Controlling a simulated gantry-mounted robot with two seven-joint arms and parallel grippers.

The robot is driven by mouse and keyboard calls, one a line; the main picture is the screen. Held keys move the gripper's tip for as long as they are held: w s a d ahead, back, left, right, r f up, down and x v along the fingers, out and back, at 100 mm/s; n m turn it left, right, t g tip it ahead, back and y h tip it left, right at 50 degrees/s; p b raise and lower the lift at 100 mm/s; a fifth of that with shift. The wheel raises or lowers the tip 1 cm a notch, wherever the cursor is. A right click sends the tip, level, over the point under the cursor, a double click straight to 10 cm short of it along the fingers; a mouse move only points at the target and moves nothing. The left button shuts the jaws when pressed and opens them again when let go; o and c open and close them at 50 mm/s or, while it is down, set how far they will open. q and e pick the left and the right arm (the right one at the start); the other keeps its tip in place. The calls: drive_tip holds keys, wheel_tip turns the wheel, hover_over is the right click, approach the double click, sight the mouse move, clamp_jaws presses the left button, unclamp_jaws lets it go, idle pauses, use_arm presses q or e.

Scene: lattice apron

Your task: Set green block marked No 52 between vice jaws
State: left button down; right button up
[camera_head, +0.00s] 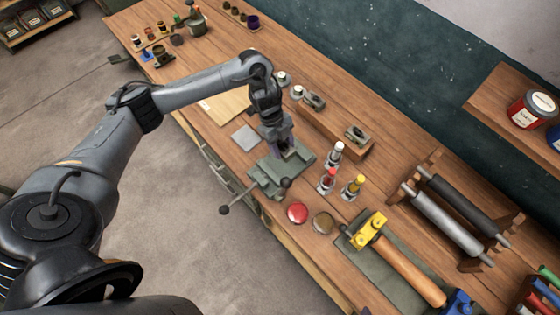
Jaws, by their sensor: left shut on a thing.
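My left gripper (284,150) points down right over the grey-green vice (268,178) near the bench's front edge. It is shut on a small block at the vice jaws. The block is almost wholly hidden by the fingers and jaws, so its colour and marking cannot be read. I cannot tell whether it touches the jaws. The vice's handle, with dark round ends, sticks out toward the front left. My right gripper is not in view.
Small bottles (328,180) stand right of the vice, with a red-topped tin (297,213) in front. A yellow mallet (368,230) lies on a dark mat. A raised wooden strip (330,128) stands behind. A flat grey plate (246,137) lies left of the vice.

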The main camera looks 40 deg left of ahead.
use_arm(q)
hover_over(284, 167)
drive_tip(key=a, duration=0.1)
wheel_tip(284, 167, down, 8)
drive_tip(key=shift+a+f, duration=0.1)
drive_tip(key=shift+f, duration=0.6)
drive_tip(key=shift+f, duration=0.2)
drive_tip(key=c, duration=0.7)
unclamp_jaws()
